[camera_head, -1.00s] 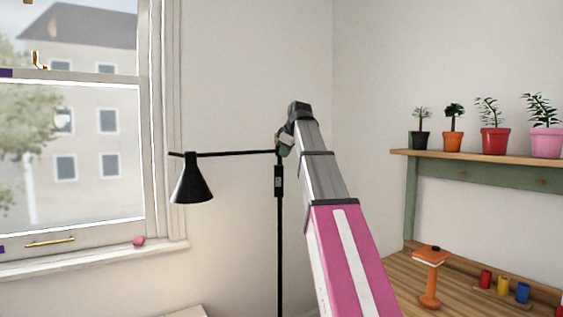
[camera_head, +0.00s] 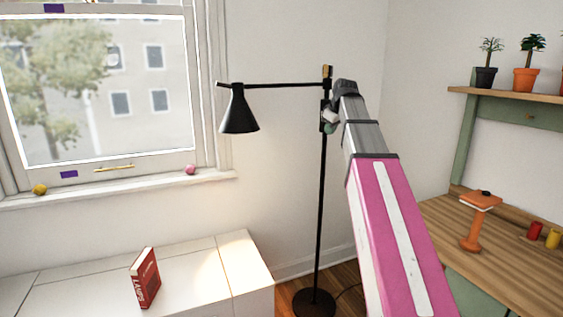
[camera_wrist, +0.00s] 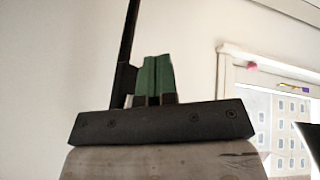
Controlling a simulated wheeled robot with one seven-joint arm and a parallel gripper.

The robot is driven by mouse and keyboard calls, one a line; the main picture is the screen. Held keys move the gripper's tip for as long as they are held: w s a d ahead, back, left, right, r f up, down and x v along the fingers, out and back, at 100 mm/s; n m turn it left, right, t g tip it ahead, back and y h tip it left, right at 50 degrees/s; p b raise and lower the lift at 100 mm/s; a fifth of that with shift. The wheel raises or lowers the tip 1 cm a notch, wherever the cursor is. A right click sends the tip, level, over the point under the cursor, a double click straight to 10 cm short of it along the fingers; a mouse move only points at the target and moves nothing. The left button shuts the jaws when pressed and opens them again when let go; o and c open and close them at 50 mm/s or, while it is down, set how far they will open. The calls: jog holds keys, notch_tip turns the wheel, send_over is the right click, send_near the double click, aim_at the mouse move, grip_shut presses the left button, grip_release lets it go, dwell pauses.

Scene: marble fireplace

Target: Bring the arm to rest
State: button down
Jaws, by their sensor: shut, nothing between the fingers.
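My gripper shows in the wrist view (camera_wrist: 157,78) with its two green fingers pressed together and nothing between them. In the head view my gripper (camera_head: 330,122) is small and partly hidden at the far end of my raised pink and grey arm. It appears close to the pole of a black floor lamp (camera_head: 321,190). I cannot tell whether it touches the pole. The lamp pole also shows as a dark bar behind the fingers in the wrist view (camera_wrist: 128,45).
A red book (camera_head: 145,278) stands on a white cabinet (camera_head: 215,275) at lower left. A window (camera_head: 100,85) is behind it. At right, a wooden desk (camera_head: 500,255) bears an orange lamp (camera_head: 476,222) below a shelf (camera_head: 505,95) with potted plants.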

jog(key=s+f+m+g, duration=0.15)
jog(key=s+f, duration=0.35)
jog(key=f, duration=0.8)
jog(key=s+f+m+g+h, duration=0.1)
jog(key=s+f+m, duration=0.3)
jog(key=f, duration=0.9)
jog(key=s+f+m+g, duration=0.1)
jog(key=s+f, duration=0.5)
jog(key=f, duration=0.7)
jog(key=s+a+f+m+g+h, duration=0.1)
jog(key=s+f+m, duration=0.1)
jog(key=s+f, duration=0.9)
jog(key=shift+f+g, duration=0.35)
